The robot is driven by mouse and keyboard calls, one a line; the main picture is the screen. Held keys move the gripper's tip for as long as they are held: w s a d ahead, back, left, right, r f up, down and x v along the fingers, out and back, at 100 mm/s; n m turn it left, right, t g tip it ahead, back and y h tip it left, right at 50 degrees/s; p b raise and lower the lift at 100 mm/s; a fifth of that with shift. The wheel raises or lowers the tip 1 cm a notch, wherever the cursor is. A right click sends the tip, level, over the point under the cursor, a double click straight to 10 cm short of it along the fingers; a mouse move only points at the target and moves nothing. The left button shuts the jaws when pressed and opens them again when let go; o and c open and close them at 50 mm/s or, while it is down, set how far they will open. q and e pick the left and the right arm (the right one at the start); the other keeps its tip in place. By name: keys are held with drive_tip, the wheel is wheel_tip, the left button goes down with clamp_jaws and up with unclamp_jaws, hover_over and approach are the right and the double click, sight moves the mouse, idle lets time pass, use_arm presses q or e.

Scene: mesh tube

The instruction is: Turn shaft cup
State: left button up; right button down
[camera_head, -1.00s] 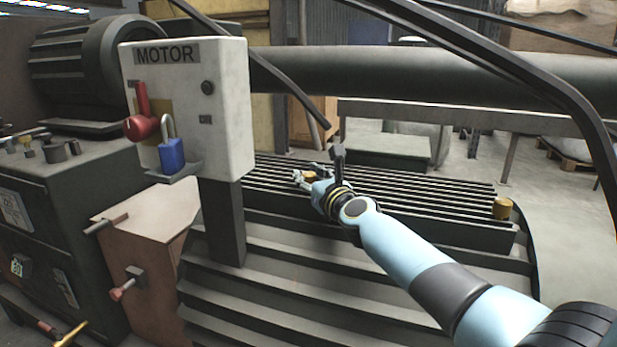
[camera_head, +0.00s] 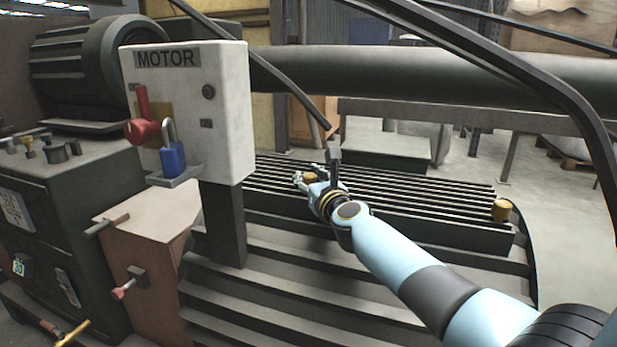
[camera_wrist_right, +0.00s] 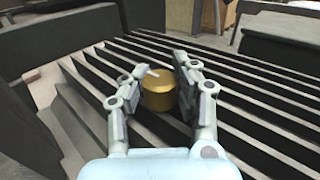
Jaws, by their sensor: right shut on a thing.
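A brass shaft cup (camera_wrist_right: 159,90) sits on the dark slatted rack between the fingers of my right gripper (camera_wrist_right: 156,95) in the right wrist view. The fingers are closed on its sides. In the head view my right gripper (camera_head: 312,177) is small and partly turned away, with the cup (camera_head: 308,177) just showing at its fingertips. A second brass cup (camera_head: 502,210) stands at the right end of the rack, apart from the gripper. My left gripper is not in view.
The slatted rack (camera_head: 430,215) runs across the middle. A white MOTOR box (camera_head: 225,110) with a red lever (camera_head: 143,125) and a blue padlock (camera_head: 172,157) stands to the left on a dark post. A large dark pipe (camera_head: 430,80) crosses behind. A black bar (camera_head: 575,100) slants down at the right.

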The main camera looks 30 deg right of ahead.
drive_tip(key=shift+f+m+h+p, duration=0.2)
drive_tip(key=shift+m+h+p, duration=0.2)
drive_tip(key=shift+h, duration=0.2)
drive_tip(key=shift+s+a+f, duration=0.1)
drive_tip(key=shift+f, duration=0.05)
idle(1.0)
drive_tip(key=c, duration=1.3)
unclamp_jaws()
drive_tip(key=o, duration=0.4)
drive_tip(key=shift+r, duration=0.25)
drive_tip(key=shift+c, duration=0.2)
drive_tip(key=v, duration=1.2)
drive_tip(key=shift+r, duration=0.1)
